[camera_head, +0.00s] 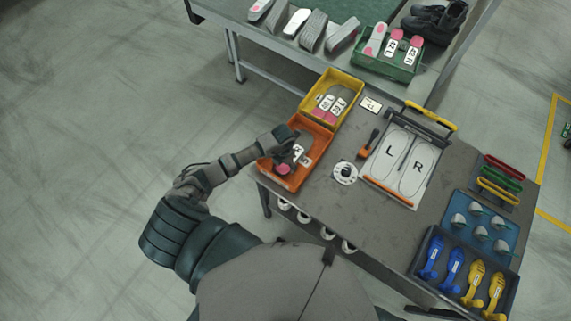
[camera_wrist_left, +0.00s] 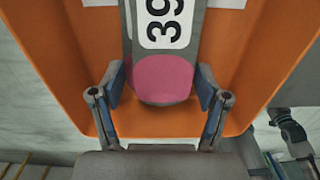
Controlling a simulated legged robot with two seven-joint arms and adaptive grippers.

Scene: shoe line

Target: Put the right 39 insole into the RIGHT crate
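In the head view my left gripper (camera_head: 293,144) is down at the orange crate (camera_head: 268,168) at the table's left end. In the left wrist view a grey insole with a white 39 label and pink end (camera_wrist_left: 160,78) lies between the two fingers of the gripper (camera_wrist_left: 161,85), with orange crate surface around it. The fingers are close to both sides of the pink end; I cannot tell whether they press on it. In the head view white labels and a pink end (camera_head: 283,169) show in the orange crate. No left or right mark is readable on this insole.
A yellow crate (camera_head: 349,79) with labelled insoles adjoins the orange one. A green crate (camera_head: 391,71) with insoles stands on the rear table.

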